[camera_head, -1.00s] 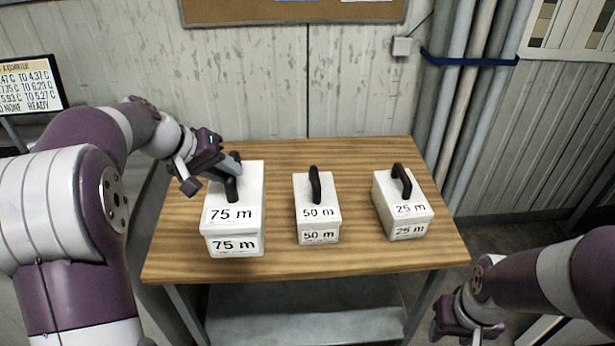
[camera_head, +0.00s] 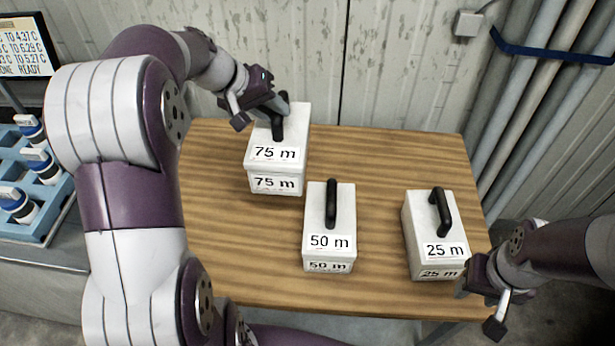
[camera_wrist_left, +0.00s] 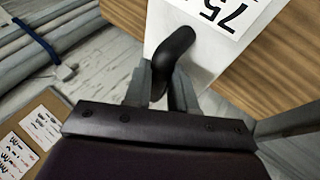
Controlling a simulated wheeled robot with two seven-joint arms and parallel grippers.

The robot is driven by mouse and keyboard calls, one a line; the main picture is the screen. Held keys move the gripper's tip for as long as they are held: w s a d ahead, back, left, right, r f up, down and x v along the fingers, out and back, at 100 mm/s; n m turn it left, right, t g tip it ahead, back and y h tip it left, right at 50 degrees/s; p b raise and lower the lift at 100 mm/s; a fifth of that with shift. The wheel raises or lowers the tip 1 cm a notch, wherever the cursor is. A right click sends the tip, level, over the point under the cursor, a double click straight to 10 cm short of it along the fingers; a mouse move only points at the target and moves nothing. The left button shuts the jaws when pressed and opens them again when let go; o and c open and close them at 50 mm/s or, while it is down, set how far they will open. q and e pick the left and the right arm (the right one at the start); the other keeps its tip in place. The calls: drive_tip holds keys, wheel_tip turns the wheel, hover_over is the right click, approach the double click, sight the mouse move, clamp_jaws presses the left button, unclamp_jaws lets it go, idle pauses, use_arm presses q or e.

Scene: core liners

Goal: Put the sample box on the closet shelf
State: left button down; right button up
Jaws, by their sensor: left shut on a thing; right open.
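Three white sample boxes with black handles show in the head view: the 75 m box (camera_head: 262,168), the 50 m box (camera_head: 317,215) and the 25 m box (camera_head: 420,225). My left gripper (camera_head: 277,108) is shut on the black handle of the 75 m box, which looks raised above the wooden table (camera_head: 380,160); the gap below is hard to judge. The left wrist view shows the curved handle (camera_wrist_left: 172,55) between the fingers and part of the 75 label. My right gripper (camera_head: 493,312) is open and empty near the table's front right corner. The closet shelf is not in view.
The 50 m and 25 m boxes stand on the table. A blue rack (camera_head: 40,205) with several white-and-dark items and a screen (camera_head: 22,48) are at the left. Pipes (camera_head: 535,110) and a wall stand behind the table.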

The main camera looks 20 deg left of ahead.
use_arm(q)
wheel_tip(320, 180, down, 12)
drive_tip(key=shift+s+f, duration=0.1)
drive_tip(key=shift+s, duration=0.05)
drive_tip(key=f, duration=0.3)
drive_tip(key=shift+s+f, duration=0.15)
drive_tip(key=shift+s, duration=0.05)
drive_tip(key=shift+w+f, duration=0.2)
drive_tip(key=shift+f, duration=0.2)
drive_tip(key=shift+s+f, duration=0.1)
drive_tip(key=shift+f, duration=0.05)
drive_tip(key=c, duration=0.9)
unclamp_jaws()
drive_tip(key=shift+c, duration=0.2)
